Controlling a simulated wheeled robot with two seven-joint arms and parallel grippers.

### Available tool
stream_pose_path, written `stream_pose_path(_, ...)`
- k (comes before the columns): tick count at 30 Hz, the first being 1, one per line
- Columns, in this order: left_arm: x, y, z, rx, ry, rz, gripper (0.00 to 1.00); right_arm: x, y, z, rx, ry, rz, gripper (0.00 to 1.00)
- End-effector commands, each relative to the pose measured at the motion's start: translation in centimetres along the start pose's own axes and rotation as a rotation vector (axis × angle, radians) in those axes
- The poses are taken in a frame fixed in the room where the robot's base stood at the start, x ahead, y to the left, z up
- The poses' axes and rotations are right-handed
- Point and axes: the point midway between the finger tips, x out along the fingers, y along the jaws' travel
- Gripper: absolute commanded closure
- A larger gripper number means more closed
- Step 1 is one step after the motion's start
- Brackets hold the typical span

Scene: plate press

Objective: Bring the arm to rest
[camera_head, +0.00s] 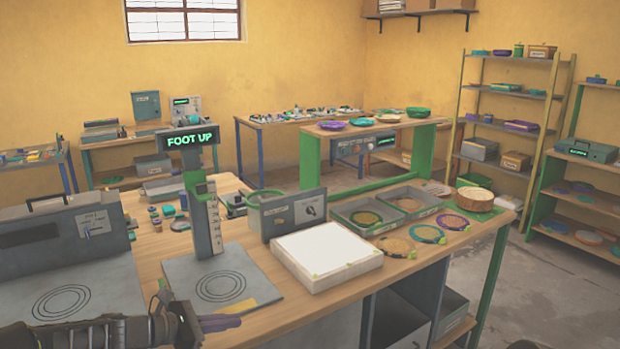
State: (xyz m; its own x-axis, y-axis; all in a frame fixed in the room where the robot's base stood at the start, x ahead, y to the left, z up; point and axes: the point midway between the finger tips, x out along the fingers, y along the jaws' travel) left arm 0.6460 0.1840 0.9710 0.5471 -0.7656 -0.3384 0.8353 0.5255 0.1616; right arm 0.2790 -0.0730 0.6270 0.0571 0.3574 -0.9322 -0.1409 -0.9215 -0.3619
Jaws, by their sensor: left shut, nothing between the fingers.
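My left arm comes in along the bottom left edge. My left gripper (222,323) is at its end, with its fingers together and nothing between them. It is at the near edge of the workbench (286,311), in front of the press stand (222,288) with the ringed grey base. A yellow strip (240,313) shows just beyond the fingers. The press column (206,220) stands upright, and its sign (189,138) reads "FOOT UP". My right gripper does not show.
A white slab (326,253) and grey control box (293,212) stand right of the press. Farther right are grey trays (365,215), round plates (427,233) and a stacked pile (475,199). A large grey machine (64,238) stands left. The floor (560,285) at right is clear.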

Motion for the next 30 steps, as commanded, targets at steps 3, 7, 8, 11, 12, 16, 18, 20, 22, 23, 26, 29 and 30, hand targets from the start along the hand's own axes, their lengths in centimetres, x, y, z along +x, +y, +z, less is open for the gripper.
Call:
stream_pose_path(3, 0.6, -0.8, -1.0, 0.01, 0.025, -0.014, 1.0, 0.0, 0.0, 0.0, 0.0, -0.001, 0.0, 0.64)
stream_pose_path(7, 1.3, -2.0, -2.6, 0.035, 0.066, -0.034, 1.0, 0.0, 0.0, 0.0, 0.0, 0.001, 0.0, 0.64)
stream_pose_path(8, 1.4, -2.3, -3.0, 0.041, 0.075, -0.04, 1.0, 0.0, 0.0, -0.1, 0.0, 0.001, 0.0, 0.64)
stream_pose_path(11, 2.1, -3.7, -4.8, 0.068, 0.119, -0.065, 1.0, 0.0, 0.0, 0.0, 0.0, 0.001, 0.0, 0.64)
stream_pose_path(12, 2.4, -4.2, -5.5, 0.078, 0.136, -0.074, 1.0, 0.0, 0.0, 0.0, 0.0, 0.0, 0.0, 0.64)
stream_pose_path(16, 3.3, -6.8, -8.4, 0.133, 0.207, -0.122, 1.0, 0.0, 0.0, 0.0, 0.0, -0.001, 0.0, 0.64)
stream_pose_path(18, 3.9, -8.6, -10.3, 0.173, 0.252, -0.158, 1.0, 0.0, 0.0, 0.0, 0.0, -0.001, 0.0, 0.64)
stream_pose_path(20, 4.2, -10.2, -12.1, 0.217, 0.293, -0.194, 1.0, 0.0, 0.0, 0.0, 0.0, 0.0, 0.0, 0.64)
stream_pose_path(22, 4.7, -12.7, -14.5, 0.281, 0.347, -0.247, 1.0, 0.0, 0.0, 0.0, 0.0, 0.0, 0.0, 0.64)
stream_pose_path(23, 4.8, -13.9, -15.6, 0.317, 0.372, -0.274, 1.0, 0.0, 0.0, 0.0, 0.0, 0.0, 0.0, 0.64)
stream_pose_path(26, 4.8, -19.2, -20.1, 0.477, 0.461, -0.4, 1.0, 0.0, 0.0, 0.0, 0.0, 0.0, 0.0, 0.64)
stream_pose_path(29, 4.0, -25.7, -24.8, 0.724, 0.526, -0.575, 1.0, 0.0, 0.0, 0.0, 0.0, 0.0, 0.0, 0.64)
stream_pose_path(30, 3.5, -28.3, -26.4, 0.839, 0.535, -0.647, 1.0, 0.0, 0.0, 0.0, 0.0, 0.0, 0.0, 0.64)
